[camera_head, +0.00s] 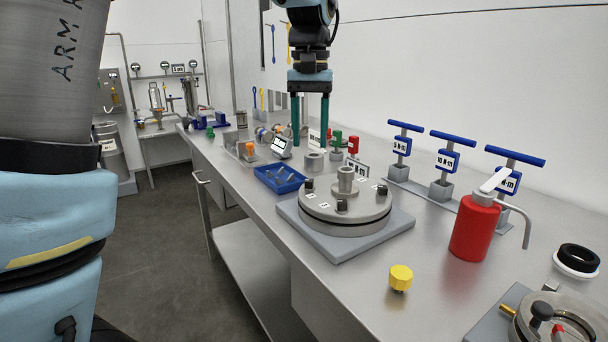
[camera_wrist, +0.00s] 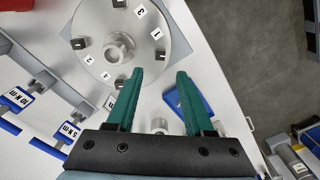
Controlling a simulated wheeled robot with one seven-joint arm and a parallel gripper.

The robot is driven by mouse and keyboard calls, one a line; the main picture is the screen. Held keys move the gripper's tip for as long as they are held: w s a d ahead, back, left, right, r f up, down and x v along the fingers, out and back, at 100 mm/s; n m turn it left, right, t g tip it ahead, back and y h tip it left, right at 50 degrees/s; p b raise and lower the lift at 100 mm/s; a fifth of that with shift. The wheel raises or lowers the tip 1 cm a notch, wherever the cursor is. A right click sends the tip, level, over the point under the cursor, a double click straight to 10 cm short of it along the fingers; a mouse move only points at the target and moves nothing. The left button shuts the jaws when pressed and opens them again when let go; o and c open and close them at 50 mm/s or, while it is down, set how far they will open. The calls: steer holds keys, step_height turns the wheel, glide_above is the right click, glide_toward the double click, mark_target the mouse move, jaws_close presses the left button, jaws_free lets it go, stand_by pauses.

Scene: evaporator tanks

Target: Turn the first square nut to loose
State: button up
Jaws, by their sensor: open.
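The round metal flange (camera_head: 345,215) sits on a grey square base on the bench, with a raised central hub (camera_head: 346,178). Dark square nuts stand around its top, among them a left nut (camera_head: 308,185), a front nut (camera_head: 342,206) and a right nut (camera_head: 382,190). Number labels lie between them; the wrist view shows the label 1 (camera_wrist: 156,33) near one nut (camera_wrist: 160,54). Which nut is first is not certain. My gripper (camera_head: 310,143) is open and empty, pointing down above the bench behind the flange. In the wrist view its green fingers (camera_wrist: 160,75) are apart, touching no nut.
A blue tray (camera_head: 279,179) with small parts lies left of the flange. Blue-handled torque tools (camera_head: 442,165) stand at the right rear. The bench front is partly clear.

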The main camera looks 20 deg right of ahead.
mark_target(309, 180)
step_height(309, 180, down, 9)
steer(key=shift+r+p, duration=0.15)
steer(key=shift+p, duration=0.15)
steer(key=shift+c, duration=0.3)
jaws_close()
